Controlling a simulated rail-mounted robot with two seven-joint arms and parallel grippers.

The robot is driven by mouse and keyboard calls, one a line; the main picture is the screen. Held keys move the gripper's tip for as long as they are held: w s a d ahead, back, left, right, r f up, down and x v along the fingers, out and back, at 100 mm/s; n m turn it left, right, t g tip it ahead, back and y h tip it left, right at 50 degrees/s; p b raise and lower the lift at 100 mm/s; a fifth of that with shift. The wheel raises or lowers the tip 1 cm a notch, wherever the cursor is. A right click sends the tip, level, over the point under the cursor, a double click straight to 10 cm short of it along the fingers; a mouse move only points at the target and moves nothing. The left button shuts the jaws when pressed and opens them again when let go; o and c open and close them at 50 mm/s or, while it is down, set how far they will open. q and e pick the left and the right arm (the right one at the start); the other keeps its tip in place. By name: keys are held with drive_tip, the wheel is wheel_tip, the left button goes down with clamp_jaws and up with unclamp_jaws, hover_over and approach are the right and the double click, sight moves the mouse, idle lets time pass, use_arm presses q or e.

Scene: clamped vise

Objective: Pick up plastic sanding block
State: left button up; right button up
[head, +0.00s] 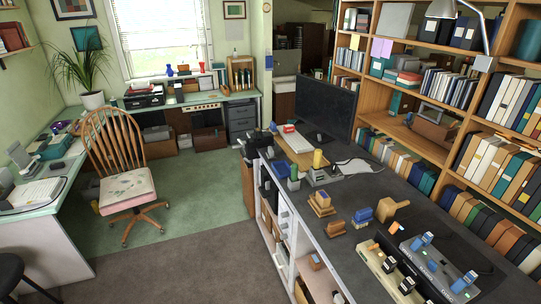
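Neither of my grippers shows in the head view. Several small tools and blocks lie on the dark grey bench top (345,192) at the right. A small blue block-like item (362,216) sits near the middle of the bench; it may be the plastic sanding block, but it is too small to be sure. A tan block-shaped item (320,208) lies to its left. A wooden mallet-like item (391,207) lies to its right. A grey device with a yellow upright cylinder (318,160) stands farther back; I cannot tell whether it is the vise.
A long beige unit (385,272) and a dark grey unit (440,268) with blue parts fill the bench's near end. Bookshelves (445,125) run behind. Open carpet (195,262) lies left.

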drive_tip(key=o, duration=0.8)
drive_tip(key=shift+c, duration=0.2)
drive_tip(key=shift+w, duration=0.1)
